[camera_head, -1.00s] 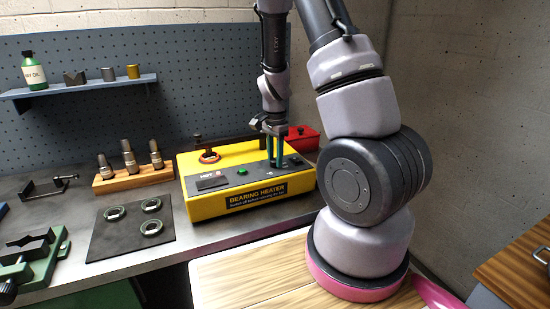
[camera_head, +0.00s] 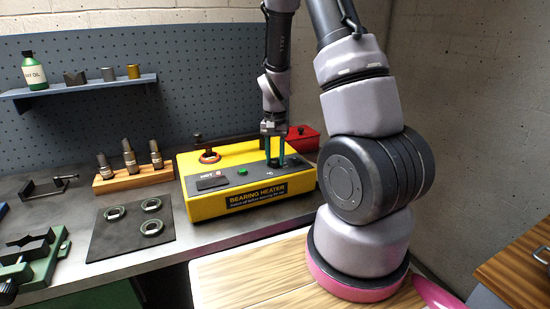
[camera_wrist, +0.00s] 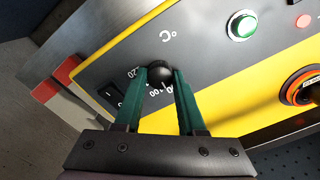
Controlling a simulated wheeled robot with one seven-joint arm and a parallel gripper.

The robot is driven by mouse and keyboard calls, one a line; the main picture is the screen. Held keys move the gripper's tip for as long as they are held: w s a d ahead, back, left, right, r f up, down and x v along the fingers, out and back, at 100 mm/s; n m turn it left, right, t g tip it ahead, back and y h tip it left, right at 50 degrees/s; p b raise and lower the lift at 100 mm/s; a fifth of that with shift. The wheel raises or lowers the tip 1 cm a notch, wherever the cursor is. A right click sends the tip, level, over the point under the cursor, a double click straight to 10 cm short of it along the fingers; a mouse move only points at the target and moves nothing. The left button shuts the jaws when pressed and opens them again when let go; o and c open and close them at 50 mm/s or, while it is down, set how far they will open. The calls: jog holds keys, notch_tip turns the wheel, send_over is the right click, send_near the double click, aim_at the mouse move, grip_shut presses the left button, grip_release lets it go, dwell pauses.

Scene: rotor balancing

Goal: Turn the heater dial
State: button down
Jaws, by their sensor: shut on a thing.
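The bearing heater (camera_head: 215,204) is a yellow box with a dark sloped control panel, standing on the bench in the head view. My gripper (camera_head: 274,162) points down at the right part of that panel. In the wrist view its green fingers (camera_wrist: 161,80) are closed on both sides of the round black heater dial (camera_wrist: 160,72). Numbers and a °C mark show on the panel around the dial. The fingers hide the dial in the head view. A lit green button (camera_wrist: 242,26) sits on the panel, also visible in the head view (camera_head: 242,171).
A red ring (camera_head: 209,157) lies on the heater top, left of my gripper. A red box (camera_head: 303,138) stands behind the heater's right end. A dark mat (camera_head: 105,238) with several metal rings and a wooden block (camera_head: 130,180) with tools stand to the left.

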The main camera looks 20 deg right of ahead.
aim_at(275, 160)
jog(key=shift+n, duration=0.4)
jog(key=c, duration=0.5)
grip_release()
notch_tip(275, 160, up, 11)
dwell(0.5)
